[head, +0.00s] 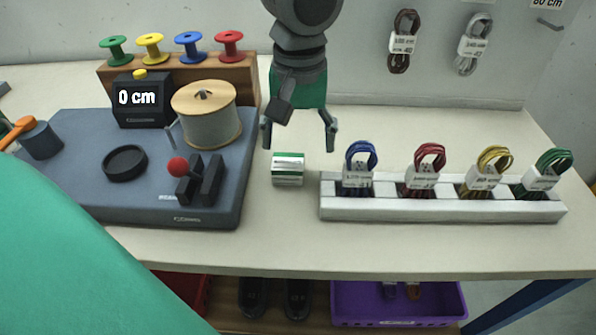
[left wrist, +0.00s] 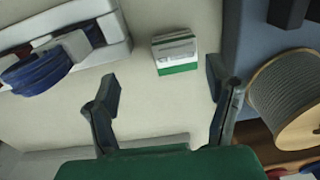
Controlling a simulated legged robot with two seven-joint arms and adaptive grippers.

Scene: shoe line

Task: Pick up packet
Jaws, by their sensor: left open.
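The packet (head: 288,170) is a small white and green box-shaped pack with printing on it. It lies on the pale table between the blue-grey machine base and the white cable rack. My left gripper (head: 299,142) hangs from above, open and empty, with its fingers spread behind and above the packet. In the left wrist view the packet (left wrist: 176,51) lies just beyond the open fingertips of the left gripper (left wrist: 162,84), closer to the right-hand finger. Nothing touches the packet. My right gripper is not in view.
The white rack (head: 440,208) with several cable bundles stands close right of the packet. The blue-grey base (head: 110,198) with a wire spool (head: 208,115) and red-knobbed lever (head: 178,167) is to its left. Bare table lies in front. A purple bin (head: 400,308) sits below.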

